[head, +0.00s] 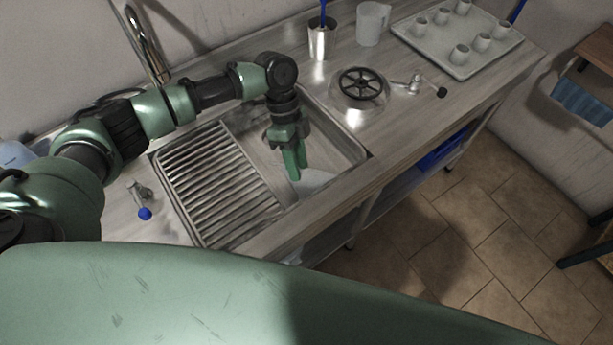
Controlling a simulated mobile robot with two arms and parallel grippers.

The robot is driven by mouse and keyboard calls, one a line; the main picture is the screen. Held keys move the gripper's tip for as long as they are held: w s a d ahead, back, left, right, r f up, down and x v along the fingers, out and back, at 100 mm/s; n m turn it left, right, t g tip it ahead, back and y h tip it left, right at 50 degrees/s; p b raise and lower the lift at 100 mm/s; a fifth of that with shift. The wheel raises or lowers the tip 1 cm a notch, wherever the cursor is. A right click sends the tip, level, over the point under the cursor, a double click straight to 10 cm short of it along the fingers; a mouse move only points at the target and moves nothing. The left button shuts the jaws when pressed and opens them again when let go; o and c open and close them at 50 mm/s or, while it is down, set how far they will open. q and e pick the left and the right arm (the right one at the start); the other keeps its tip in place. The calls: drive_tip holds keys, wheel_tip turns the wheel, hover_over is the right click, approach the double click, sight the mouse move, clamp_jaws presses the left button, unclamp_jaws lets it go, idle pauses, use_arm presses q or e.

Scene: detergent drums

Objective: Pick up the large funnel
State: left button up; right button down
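A pale, whitish object (314,181) lies in the sink basin, partly hidden by my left gripper and the front rim. It may be the large funnel, but too little of it shows to be sure. My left gripper (297,174) reaches down into the basin, with its green fingertips close to the pale object's left side. The fingers look close together; I cannot tell whether they touch or hold anything. My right gripper is not in view.
The sink (352,150) has a ribbed drainboard (215,180) on its left and a tap (147,42) behind. A metal drum with a black wheel (360,88), a steel cup (319,43), a pitcher (372,24) and a tray (467,66) of small cups stand on the right.

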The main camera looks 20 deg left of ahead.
sight(299, 189)
use_arm(q)
drive_tip(key=shift+p+x, duration=0.3)
drive_tip(key=shift+x, duration=0.9)
drive_tip(key=shift+a+f, duration=0.15)
drive_tip(key=shift+f, duration=0.25)
clamp_jaws()
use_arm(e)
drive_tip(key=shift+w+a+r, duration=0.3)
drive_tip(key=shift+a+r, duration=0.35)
use_arm(q)
drive_tip(key=shift+s, duration=0.1)
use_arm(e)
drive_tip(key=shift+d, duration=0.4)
